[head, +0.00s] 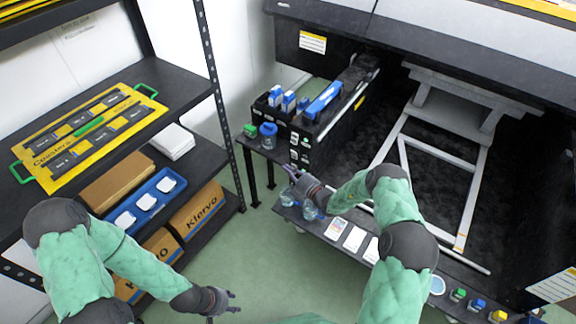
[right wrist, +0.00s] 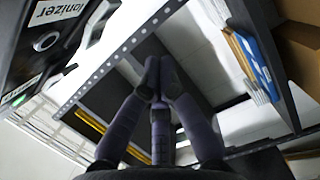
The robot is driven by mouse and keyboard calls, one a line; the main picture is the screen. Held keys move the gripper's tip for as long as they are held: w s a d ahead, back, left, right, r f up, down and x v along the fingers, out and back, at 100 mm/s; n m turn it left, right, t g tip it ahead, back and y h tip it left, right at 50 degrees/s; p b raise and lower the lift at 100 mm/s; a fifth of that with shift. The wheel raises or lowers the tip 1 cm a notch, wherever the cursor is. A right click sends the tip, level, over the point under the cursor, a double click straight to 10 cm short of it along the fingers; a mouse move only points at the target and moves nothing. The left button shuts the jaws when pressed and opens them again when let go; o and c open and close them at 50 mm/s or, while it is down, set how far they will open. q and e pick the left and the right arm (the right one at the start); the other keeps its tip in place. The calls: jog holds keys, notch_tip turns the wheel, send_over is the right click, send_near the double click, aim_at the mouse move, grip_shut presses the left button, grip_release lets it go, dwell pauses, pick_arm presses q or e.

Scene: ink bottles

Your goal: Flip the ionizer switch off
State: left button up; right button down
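The ionizer panel shows in the right wrist view as a black face at the upper left with a white "Ionizer" label (right wrist: 62,22). Beside the label is a round switch with a light ring (right wrist: 46,41); its position is too small to read. In the head view the black unit with small white labels (head: 305,142) stands behind my right gripper (head: 289,169).
A blue-capped bottle (head: 268,136) and a green-capped one (head: 250,130) stand beside the unit. A shelf rack with a yellow tray (head: 45,180) is at left. Green floor (head: 240,250) between is clear.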

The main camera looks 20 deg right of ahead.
jog(key=p+v, duration=0.2)
jog(key=v, duration=0.7)
jog(key=shift+s+d+f, duration=0.15)
jog(key=shift+d+f, duration=0.05)
jog(key=shift+d, duration=0.2)
jog(key=shift+a, duration=0.1)
jog(key=s+a+f+n+g+y, duration=0.2)
jog(key=s+a+f+n+g, duration=0.1)
jog(key=s+a+n+g, duration=0.4)
jog(key=s+a+f+n+g+y, duration=0.2)
jog(key=s+a+f+n+g, duration=0.25)
jog(key=s+a+n, duration=0.5)
jog(key=s+n+g+h, duration=0.2)
jog(key=s+n, duration=0.5)
jog(key=n, duration=0.9)
jog(key=s+n+g+h, duration=0.2)
jog(key=s+n+h, duration=0.3)
jog(key=n, duration=1.1)
jog(key=shift+s+d, duration=0.2)
jog(key=shift+s, duration=0.95)
